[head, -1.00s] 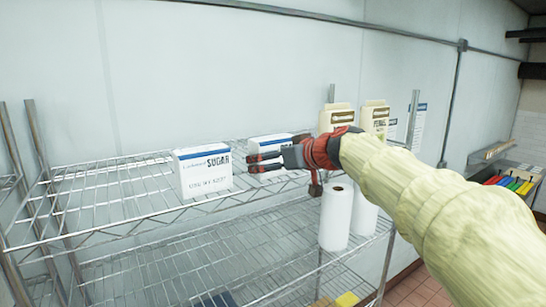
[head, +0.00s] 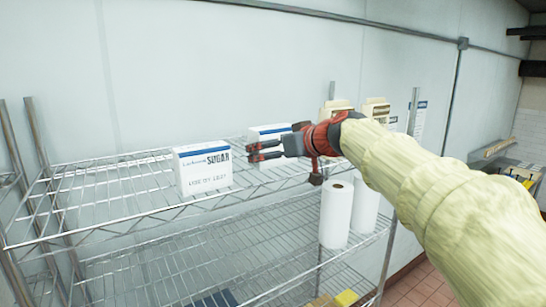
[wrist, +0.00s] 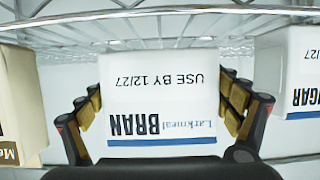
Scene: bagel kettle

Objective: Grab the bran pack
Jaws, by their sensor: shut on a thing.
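The bran pack (head: 270,132) is a white box with a blue stripe, over the upper wire shelf (head: 110,195). In the wrist view the bran pack (wrist: 158,100) fills the middle, its BRAN label upside down. My gripper (wrist: 160,108) has a finger along each side of the pack and is shut on it. In the head view my gripper (head: 264,152) comes in from the right and covers the pack's lower front. I cannot tell how far its base is from the shelf wires.
A sugar pack (head: 203,170) stands on the shelf just left of the bran. Beige cartons (head: 376,112) stand to the right, partly behind my arm. White paper rolls (head: 336,213) stand below. The shelf's left part is bare.

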